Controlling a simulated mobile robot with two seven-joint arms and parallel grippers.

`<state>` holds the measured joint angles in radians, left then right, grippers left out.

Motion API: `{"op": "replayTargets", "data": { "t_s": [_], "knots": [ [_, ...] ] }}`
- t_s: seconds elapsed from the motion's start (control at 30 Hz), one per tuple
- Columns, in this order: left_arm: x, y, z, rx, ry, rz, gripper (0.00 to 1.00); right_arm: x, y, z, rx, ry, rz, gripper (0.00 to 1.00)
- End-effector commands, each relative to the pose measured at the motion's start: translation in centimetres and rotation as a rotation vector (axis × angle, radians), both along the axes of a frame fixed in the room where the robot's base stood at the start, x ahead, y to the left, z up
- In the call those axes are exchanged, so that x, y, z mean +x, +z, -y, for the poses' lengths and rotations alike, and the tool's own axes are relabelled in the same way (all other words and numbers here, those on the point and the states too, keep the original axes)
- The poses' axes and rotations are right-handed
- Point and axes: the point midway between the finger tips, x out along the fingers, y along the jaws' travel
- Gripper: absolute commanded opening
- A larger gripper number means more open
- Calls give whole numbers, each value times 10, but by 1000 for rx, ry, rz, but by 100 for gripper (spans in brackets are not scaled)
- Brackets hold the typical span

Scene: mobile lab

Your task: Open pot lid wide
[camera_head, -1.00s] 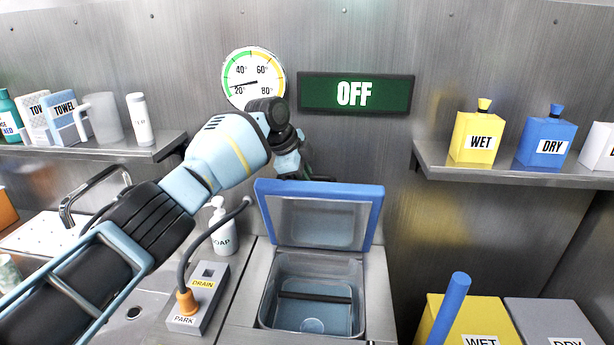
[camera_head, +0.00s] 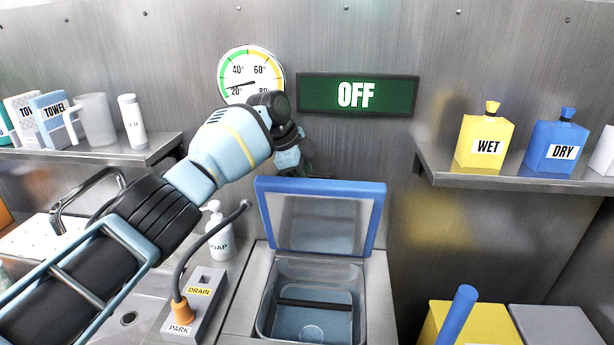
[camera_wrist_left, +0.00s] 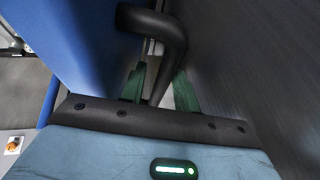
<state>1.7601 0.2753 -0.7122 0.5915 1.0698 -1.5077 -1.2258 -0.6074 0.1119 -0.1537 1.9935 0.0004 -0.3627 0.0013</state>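The pot (camera_head: 266,311) is a square grey vessel set in the counter, with a dark bar across its inside. Its blue-rimmed lid (camera_head: 378,215) stands up at the back edge, well open, its inner face toward me. My left gripper (camera_wrist_left: 162,75) is behind the lid; its fingertips are hidden in the head view. In the left wrist view the blue lid (camera_wrist_left: 75,45) is on the left, and a black curved handle (camera_wrist_left: 168,38) passes between the green fingers. The fingers stand apart, with a gap visible beside the handle. My right gripper is not in view.
A steel wall with a dial (camera_head: 251,74) and an OFF display (camera_head: 357,94) is close behind the lid. A soap bottle (camera_head: 220,238) and a drain hose block (camera_head: 194,304) stand left of the pot. Wet and dry bins (camera_head: 478,318) are at right.

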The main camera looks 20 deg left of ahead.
Motion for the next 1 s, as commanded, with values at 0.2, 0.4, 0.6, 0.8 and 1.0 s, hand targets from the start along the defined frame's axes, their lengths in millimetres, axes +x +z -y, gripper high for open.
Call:
{"op": "replayTargets", "data": {
  "t_s": [0.2, 0.4, 0.6, 0.8, 1.0],
  "knots": [
    [0, 0, 1, -1, -1, 1, 36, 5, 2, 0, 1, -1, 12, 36],
    [-2, 8, -2, -2, -1, 3, 36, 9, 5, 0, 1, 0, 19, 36],
    [-10, 36, -12, -2, -1, 5, 36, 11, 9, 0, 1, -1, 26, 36],
    [-19, 60, -21, -2, 0, 2, 36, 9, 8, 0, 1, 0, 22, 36],
    [-22, 70, -25, -1, 0, 0, 36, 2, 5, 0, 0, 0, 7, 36]
  ]
}}
